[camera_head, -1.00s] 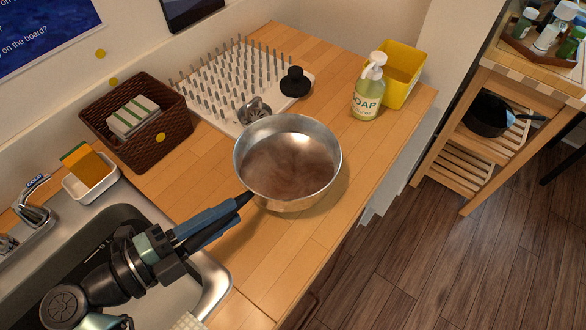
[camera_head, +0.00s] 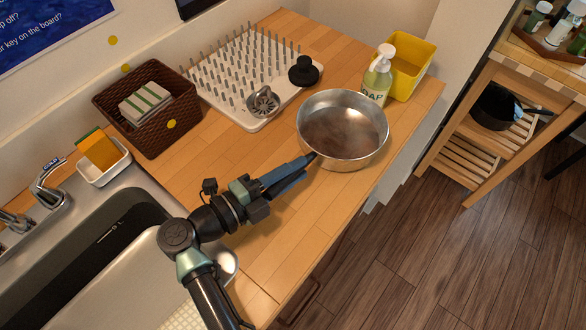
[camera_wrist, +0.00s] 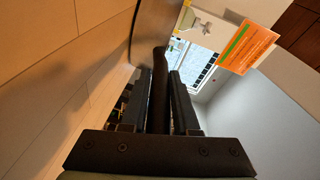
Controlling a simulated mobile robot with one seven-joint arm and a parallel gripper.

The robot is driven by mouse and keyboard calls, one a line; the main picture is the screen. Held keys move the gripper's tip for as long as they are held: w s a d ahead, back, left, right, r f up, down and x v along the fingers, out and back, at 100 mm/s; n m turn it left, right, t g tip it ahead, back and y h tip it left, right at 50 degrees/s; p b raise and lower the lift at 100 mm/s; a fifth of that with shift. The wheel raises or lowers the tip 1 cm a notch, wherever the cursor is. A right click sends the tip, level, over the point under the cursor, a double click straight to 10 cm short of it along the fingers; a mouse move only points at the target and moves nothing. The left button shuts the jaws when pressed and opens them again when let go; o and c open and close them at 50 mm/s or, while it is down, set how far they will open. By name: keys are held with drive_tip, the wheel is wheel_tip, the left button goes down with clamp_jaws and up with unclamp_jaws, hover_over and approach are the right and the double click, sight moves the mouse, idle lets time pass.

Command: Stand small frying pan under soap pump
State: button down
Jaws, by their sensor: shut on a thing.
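The small frying pan (camera_head: 343,133) is a round metal pan at the right part of the wooden counter, upright with its inside showing. My gripper (camera_head: 290,176) is shut on its dark handle. In the wrist view the handle (camera_wrist: 160,85) runs between my gripper's two fingers (camera_wrist: 162,100), with the pan's side (camera_wrist: 146,38) beyond. The soap pump (camera_head: 377,78), a bottle of green-yellow liquid with a white pump head, stands just behind the pan, which hides its lower part. I cannot tell whether the pan touches the counter or the bottle.
A yellow bin (camera_head: 410,68) stands right behind the bottle. A white spiked drying rack (camera_head: 258,122) with a black stopper (camera_head: 304,71) lies left of the pan. A brown basket (camera_head: 150,130) and the sink (camera_head: 90,235) are further left. The counter's right edge is close to the pan.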

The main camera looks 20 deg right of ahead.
idle(0.3)
drive_tip(key=c, duration=0.7)
unclamp_jaws()
drive_tip(key=shift+f, duration=0.15)
